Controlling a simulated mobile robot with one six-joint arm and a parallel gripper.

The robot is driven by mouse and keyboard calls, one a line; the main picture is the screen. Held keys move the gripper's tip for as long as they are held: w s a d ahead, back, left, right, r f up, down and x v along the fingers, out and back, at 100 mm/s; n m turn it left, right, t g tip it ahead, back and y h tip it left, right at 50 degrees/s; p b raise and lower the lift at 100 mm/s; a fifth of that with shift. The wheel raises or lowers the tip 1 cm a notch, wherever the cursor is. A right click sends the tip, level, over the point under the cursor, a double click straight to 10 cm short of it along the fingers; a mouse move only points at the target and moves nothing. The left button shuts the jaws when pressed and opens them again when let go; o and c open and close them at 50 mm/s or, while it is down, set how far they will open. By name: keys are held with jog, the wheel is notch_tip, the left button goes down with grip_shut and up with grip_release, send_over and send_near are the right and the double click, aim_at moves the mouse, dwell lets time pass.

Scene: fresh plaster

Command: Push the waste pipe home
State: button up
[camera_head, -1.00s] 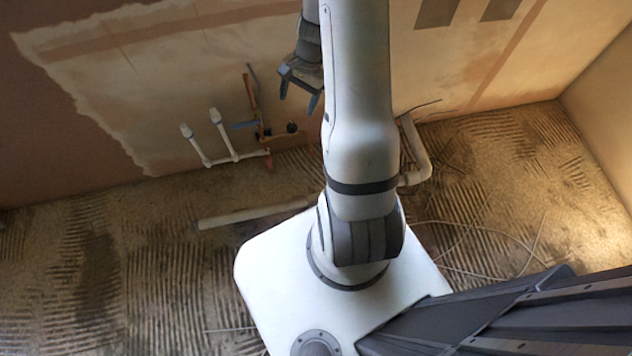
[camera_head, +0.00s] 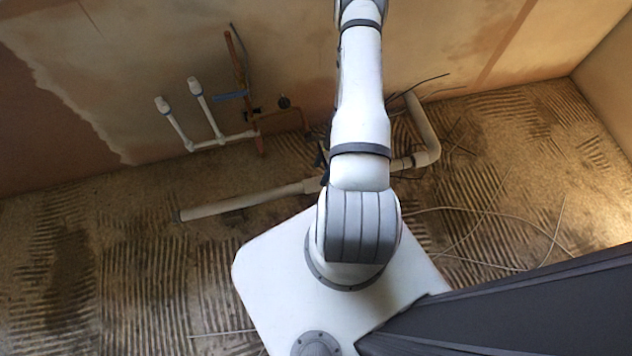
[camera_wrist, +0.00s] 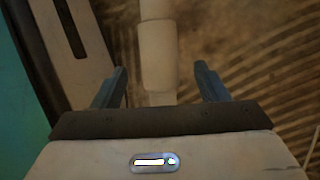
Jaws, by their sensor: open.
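The white waste pipe (camera_head: 235,205) lies low along the floor, its open end at the left. Near my arm it meets a wider white collar (camera_head: 314,185). Beyond my arm the white pipe goes on to an elbow (camera_head: 431,155) and rises toward the wall. In the wrist view a thick white sleeve (camera_wrist: 157,55) on the pipe shows between the blue fingers of my gripper (camera_wrist: 160,82). My gripper is open, with a gap on both sides of the pipe. In the head view my arm hides most of the gripper and part of the pipe.
White capped pipes (camera_head: 205,120) and a copper pipe (camera_head: 240,85) stand against the wall at the left. Thin cables (camera_head: 480,212) loop over the ridged floor at the right. The floor at the left (camera_head: 90,260) is clear.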

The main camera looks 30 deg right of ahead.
aim_at(317, 179)
jog(key=b+x, duration=0.1)
jog(key=x, duration=0.4)
jog(key=shift+f+b, duration=0.1)
jog(key=shift+b, duration=0.3)
